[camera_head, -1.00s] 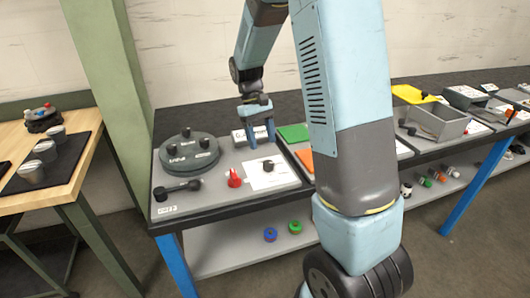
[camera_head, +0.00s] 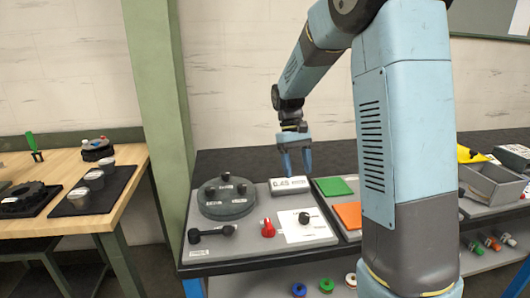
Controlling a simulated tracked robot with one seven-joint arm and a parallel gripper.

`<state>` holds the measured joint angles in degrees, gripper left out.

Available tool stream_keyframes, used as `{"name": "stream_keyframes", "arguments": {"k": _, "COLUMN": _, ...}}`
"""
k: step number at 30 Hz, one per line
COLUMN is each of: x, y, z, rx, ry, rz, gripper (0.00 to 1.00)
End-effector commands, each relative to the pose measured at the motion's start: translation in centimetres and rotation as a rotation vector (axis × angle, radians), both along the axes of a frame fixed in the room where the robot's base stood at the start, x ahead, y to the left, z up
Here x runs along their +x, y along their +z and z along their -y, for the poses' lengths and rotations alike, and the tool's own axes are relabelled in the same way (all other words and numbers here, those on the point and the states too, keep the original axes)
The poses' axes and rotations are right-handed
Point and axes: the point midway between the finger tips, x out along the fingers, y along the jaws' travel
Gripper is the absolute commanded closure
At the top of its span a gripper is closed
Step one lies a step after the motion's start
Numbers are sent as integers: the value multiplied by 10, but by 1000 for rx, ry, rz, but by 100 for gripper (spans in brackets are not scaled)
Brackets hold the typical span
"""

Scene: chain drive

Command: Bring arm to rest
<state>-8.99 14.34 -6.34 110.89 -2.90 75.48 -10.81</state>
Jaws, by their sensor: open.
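My gripper (camera_head: 296,165) hangs from my blue arm above the back of the left part of the dark bench (camera_head: 200,266). Its two blue fingers point down and stand apart, with nothing seen between them. My arm's large upright link hides part of the bench to the right of the orange plate (camera_head: 348,214).
On the bench are a round dark disc (camera_head: 227,204), a black rod-like part (camera_head: 211,232), a red knob (camera_head: 267,228), a white sheet (camera_head: 303,229) and a green plate (camera_head: 334,187). A grey bin (camera_head: 490,185) stands right. A wooden table (camera_head: 110,206) stands left, beyond a green post (camera_head: 158,100).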

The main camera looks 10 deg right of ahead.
Motion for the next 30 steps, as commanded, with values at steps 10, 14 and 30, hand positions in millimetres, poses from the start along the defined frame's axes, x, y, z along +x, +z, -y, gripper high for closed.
{"name": "stream_keyframes", "arguments": {"k": 10, "x": -54, "y": 55, "z": 8, "rx": 34, "ry": -56, "rz": 196, "gripper": 37}}
{"name": "stream_keyframes", "arguments": {"k": 14, "x": -76, "y": 72, "z": 10, "rx": 47, "ry": -76, "rz": 275, "gripper": 37}}
{"name": "stream_keyframes", "arguments": {"k": 30, "x": -176, "y": 114, "z": 15, "rx": 89, "ry": -169, "rz": 600, "gripper": 37}}
